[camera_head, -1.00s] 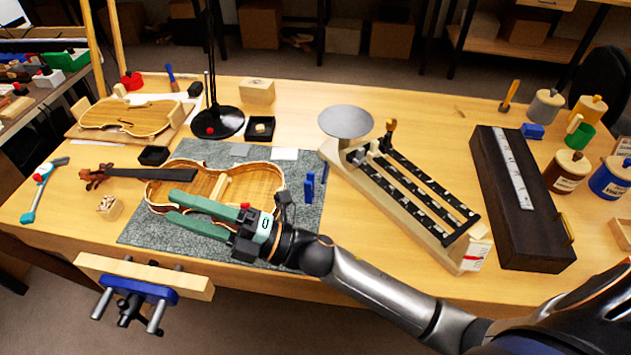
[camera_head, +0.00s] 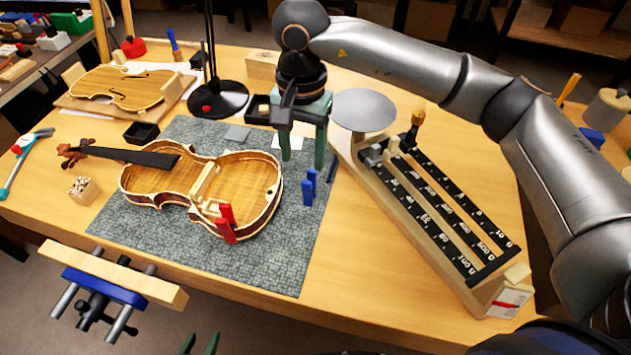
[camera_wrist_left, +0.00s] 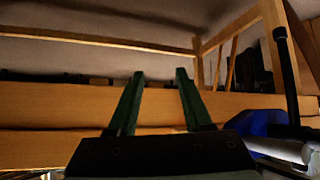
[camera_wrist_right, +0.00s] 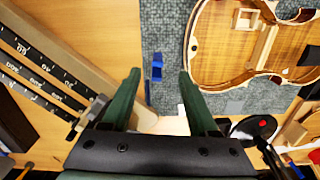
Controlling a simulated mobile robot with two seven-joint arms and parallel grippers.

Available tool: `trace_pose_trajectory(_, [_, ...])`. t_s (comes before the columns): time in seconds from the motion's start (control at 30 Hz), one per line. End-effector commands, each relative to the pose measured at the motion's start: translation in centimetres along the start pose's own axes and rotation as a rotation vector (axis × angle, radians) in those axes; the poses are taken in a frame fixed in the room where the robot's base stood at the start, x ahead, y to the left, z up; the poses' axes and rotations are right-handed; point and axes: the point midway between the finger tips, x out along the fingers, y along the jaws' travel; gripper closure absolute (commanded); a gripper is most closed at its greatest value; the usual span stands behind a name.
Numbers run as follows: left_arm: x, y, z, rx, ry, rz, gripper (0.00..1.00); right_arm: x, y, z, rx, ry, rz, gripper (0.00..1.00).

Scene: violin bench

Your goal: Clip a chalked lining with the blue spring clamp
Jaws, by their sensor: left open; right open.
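The blue spring clamp (camera_head: 308,189) stands on the right part of the grey mat; it also shows in the right wrist view (camera_wrist_right: 157,66). The open violin body (camera_head: 262,212) lies to its left, its rim and inner lining exposed. Chalk marks cannot be made out. A red clamp (camera_head: 226,224) sits on the near rim. My right gripper (camera_head: 304,150) is open and empty, pointing down above the mat's far right edge, behind the blue clamp. My left gripper (camera_head: 200,346) is open and empty at the bottom edge, below the bench front; it also shows in the left wrist view (camera_wrist_left: 154,85).
A balance scale (camera_head: 428,215) with a round pan (camera_head: 362,110) stands right of the mat (camera_head: 270,270). A black lamp base (camera_head: 218,100) and small black trays (camera_head: 141,133) are behind it. A vise (camera_head: 100,290) projects from the bench front. The mat's near part is clear.

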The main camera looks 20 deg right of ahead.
Motion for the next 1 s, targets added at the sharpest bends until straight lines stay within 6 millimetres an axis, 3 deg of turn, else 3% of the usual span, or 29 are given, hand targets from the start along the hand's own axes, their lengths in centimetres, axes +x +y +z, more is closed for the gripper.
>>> trace_pose_trajectory(0.13, [0.0,0.0,0.0,0.001,-0.001,0.0,0.5,0.9,0.4,-0.8,-0.006,0.031,0.019,0.4])
trace_pose_trajectory(0.4, [-0.2,-0.2,-0.1,0.001,0.001,-0.004,0.5,5.6,0.4,-0.8,-0.004,0.027,0.017,0.4])
trace_pose_trajectory(0.67, [-0.5,-0.3,0.6,-0.001,-0.013,-0.008,0.5,7.7,0.4,-1.0,-0.004,0.025,0.015,0.4])
trace_pose_trajectory(1.0, [-0.8,-0.7,0.5,-0.001,-0.014,-0.017,0.5,12.0,0.4,-1.7,-0.004,0.027,0.014,0.4])
